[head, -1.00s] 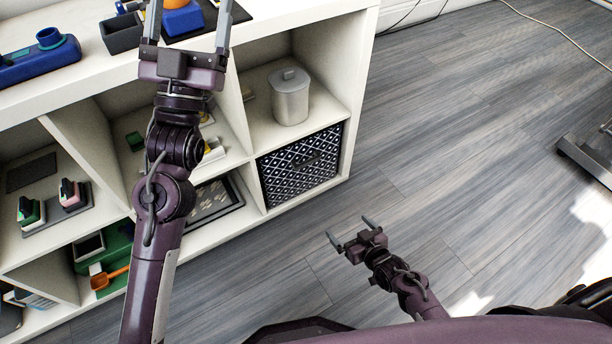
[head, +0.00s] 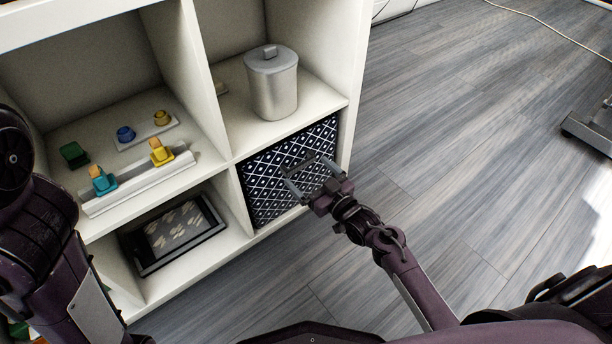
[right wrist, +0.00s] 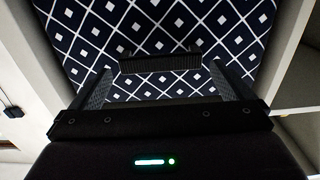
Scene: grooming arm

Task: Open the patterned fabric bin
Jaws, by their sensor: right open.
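The patterned fabric bin (head: 268,180), dark navy with white diamonds, sits in the lower right cubby of the white shelf. Its front fills much of the right wrist view (right wrist: 190,25), with a dark handle (right wrist: 160,64) across it. My right gripper (head: 306,174) is open in front of the bin's face. In the right wrist view its two fingers (right wrist: 165,90) stand on either side below the handle, apart from each other. I cannot tell whether they touch the bin. My left arm shows at the left edge of the head view; its gripper is out of frame.
A grey lidded canister (head: 273,88) stands in the cubby above the bin. A dark framed tray (head: 180,236) lies in the cubby to the left. Colored toys (head: 162,152) sit above that.

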